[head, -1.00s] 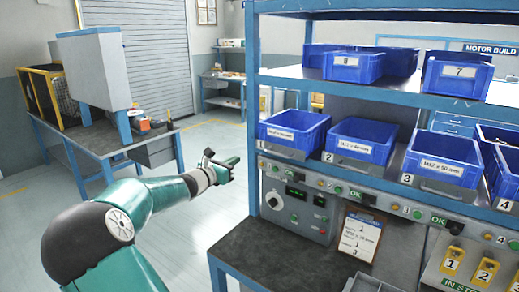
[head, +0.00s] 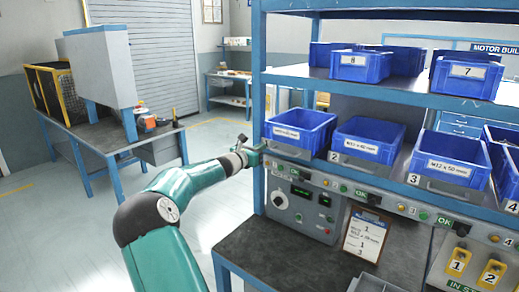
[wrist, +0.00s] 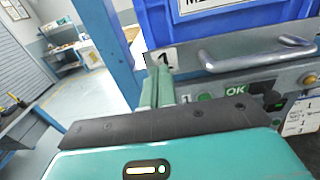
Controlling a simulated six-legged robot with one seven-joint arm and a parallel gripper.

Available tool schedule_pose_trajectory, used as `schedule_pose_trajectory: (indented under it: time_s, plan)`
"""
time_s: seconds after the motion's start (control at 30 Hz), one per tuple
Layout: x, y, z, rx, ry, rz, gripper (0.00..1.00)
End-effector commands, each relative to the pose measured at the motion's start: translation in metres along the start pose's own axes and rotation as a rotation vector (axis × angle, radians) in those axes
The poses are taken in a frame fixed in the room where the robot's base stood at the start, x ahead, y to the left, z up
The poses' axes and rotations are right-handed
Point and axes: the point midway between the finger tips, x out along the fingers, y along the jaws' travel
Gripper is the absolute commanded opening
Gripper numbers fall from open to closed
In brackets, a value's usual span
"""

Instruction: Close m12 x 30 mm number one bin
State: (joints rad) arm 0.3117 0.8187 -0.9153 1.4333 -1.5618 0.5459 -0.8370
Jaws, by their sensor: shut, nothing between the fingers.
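The number one bin (head: 300,128) is a blue open-top box with a white label at the left end of the middle shelf. In the wrist view the blue bin front (wrist: 239,30) shows at the top, with its label cut off. A metal handle (wrist: 258,52) runs across the grey front below it, beside a plate marked 1 (wrist: 163,57). My gripper (head: 259,150) is at the left shelf post, just left of and below the bin front. In the wrist view its fingers (wrist: 158,82) are together and empty, left of the handle. I cannot tell whether they touch anything.
Bin 2 (head: 368,138) and bin 3 (head: 450,162) stand to the right on the same shelf. The blue post (wrist: 108,42) stands close left of my fingers. A control panel (head: 300,205) and clipboard (head: 365,235) are below. The floor to the left is open.

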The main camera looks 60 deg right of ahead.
Motion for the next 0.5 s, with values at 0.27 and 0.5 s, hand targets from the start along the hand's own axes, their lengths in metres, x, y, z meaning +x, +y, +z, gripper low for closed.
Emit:
schedule_pose_trajectory:
  time_s: [0.27,0.5]
  plan:
    - [0.012,-0.001,0.000,0.000,-0.001,-0.002,0.00]
    - [0.046,-0.001,0.000,0.000,0.000,-0.001,0.00]
